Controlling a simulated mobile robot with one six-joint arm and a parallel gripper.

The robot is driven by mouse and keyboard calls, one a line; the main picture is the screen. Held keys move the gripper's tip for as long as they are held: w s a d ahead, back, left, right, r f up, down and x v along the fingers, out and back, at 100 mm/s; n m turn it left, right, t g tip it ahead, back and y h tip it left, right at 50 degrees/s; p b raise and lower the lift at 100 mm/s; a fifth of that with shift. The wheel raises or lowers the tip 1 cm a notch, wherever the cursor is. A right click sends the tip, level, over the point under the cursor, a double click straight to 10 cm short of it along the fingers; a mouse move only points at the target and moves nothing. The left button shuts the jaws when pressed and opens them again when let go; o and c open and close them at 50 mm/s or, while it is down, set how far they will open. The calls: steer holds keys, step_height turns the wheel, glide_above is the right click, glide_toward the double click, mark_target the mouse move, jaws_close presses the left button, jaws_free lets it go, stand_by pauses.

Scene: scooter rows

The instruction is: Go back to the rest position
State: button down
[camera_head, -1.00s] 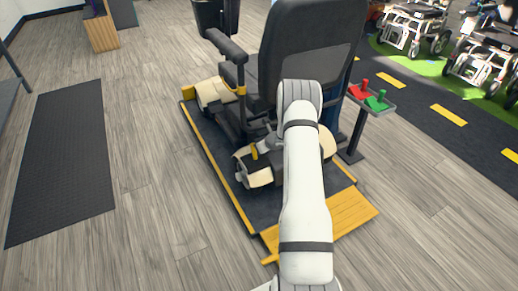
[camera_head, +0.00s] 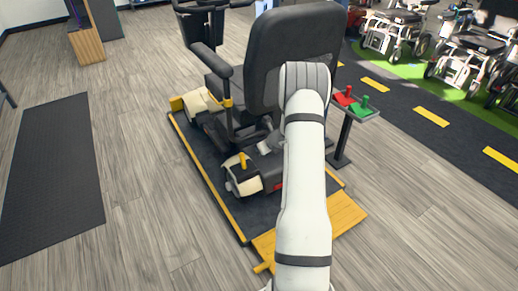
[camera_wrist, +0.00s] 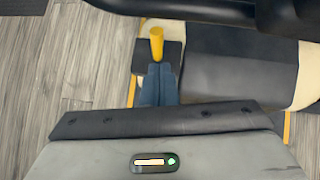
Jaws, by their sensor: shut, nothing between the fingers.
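My gripper (camera_wrist: 158,88) shows in the wrist view with its dark fingers together and nothing between them. A yellow lever (camera_wrist: 157,42) stands just beyond the fingertips in that view; I cannot tell whether they touch it. In the head view the lever (camera_head: 242,160) rises from the rear of a mobility scooter (camera_head: 293,55) with a black seat and cream panels. My white arm (camera_head: 304,180) reaches forward over the scooter's rear right side and hides part of it. My gripper is mostly hidden behind the arm there.
The scooter stands on a dark platform (camera_head: 205,173) with yellow edges and a yellow ramp (camera_head: 345,212). A stand to the right carries a red control (camera_head: 343,97) and a green control (camera_head: 362,107). A black mat (camera_head: 52,180) lies left, with clear wooden floor between.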

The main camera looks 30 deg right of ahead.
steer(key=s+a+r+n+g+y+p, duration=0.1)
steer(key=s+a+r+n+p, duration=0.3)
steer(key=a+r, duration=0.5)
steer(key=s+a+r+n+g+y+p, duration=0.1)
steer(key=s+a+r+n+p, duration=0.45)
steer(key=r, duration=0.75)
steer(key=a+r+n+g+y+p, duration=0.1)
steer(key=a+r+n+p, duration=0.1)
steer(key=a+r+n, duration=0.7)
steer(key=s+a+r+n+g+h+p, duration=0.1)
steer(key=s+r+n+h+p, duration=0.1)
steer(key=s+r+n+p, duration=0.4)
steer(key=s+a+r+n+g+h+p, duration=0.1)
steer(key=s+r+n+h+p, duration=0.2)
steer(key=s+r, duration=1.1)
steer(key=s+n+p, duration=0.3)
steer(key=s+n, duration=0.2)
steer(key=s, duration=0.1)
steer(key=shift+s+a+r+n+g, duration=0.25)
steer(key=shift+n+g, duration=0.1)
steer(key=shift+g, duration=0.05)
